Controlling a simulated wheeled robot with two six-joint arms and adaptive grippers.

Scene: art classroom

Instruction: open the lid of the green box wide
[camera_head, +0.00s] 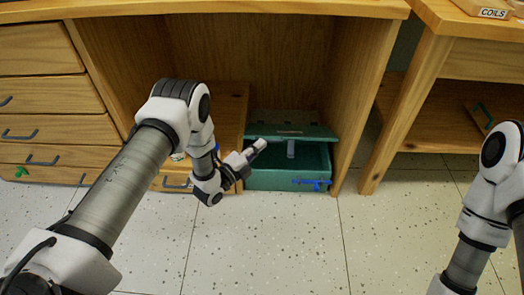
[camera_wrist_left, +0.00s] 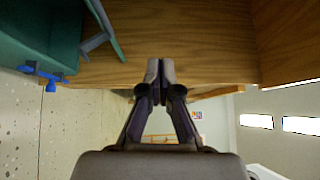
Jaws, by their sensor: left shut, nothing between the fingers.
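The green box (camera_head: 270,181) stands on the floor under the wooden desk, and its lid (camera_head: 270,129) is partly raised, showing the dark inside. A grey piece (camera_head: 291,149) shows below the lid, and a blue latch (camera_head: 313,184) is on the box's front. My left gripper (camera_head: 259,146) is shut and empty at the box's left, near the lid's left front corner; contact cannot be told. In the left wrist view, the shut fingers (camera_wrist_left: 160,70) are apart from the box (camera_wrist_left: 35,35) and the lid (camera_wrist_left: 106,28), which show at upper left. My right gripper is out of view.
Wooden desk panels (camera_head: 364,85) close in on the box's right and a wooden block (camera_head: 232,115) on its left. Drawers (camera_head: 45,95) with blue handles stand at left. Speckled floor (camera_head: 290,240) in front is clear. Another table (camera_head: 420,95) is at right.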

